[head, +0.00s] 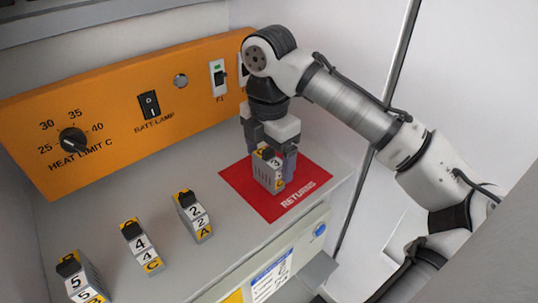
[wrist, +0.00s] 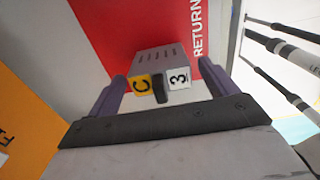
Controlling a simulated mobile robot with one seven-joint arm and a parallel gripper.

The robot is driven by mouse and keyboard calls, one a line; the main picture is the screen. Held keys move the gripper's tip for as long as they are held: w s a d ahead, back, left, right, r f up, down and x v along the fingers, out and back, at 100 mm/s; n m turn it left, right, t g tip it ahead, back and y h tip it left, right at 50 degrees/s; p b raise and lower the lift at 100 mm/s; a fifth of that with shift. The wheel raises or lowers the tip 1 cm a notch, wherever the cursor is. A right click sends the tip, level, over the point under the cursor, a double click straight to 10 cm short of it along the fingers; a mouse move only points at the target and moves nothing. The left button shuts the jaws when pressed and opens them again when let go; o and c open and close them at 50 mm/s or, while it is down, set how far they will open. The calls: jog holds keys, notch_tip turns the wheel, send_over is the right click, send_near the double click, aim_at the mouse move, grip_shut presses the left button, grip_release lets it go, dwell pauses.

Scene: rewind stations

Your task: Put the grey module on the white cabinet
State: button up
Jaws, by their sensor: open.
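A grey module (head: 267,177) with a white "3" label and a yellow "C" label stands on the red RETURNS mat (head: 240,184). My gripper (head: 271,158) is open, pointing down, with a finger on either side of this module. In the wrist view the module (wrist: 165,58) sits between the two purple-grey fingers (wrist: 163,90), and small gaps seem to show beside it. Three more modules stand on the pale counter top: one with 2 and A (head: 197,222), one with 4 and C (head: 144,249), and one with 5 (head: 80,278). I cannot tell which surface is the white cabinet.
An orange panel (head: 110,110) with a heat limit knob (head: 73,141) and a batt lamp switch (head: 149,104) stands behind the counter. A metal pole (head: 400,50) rises at the right, behind my arm. The counter (head: 105,210) is clear between panel and modules.

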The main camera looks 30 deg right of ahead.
notch_tip(320, 180, up, 12)
jog(key=shift+b, duration=0.45)
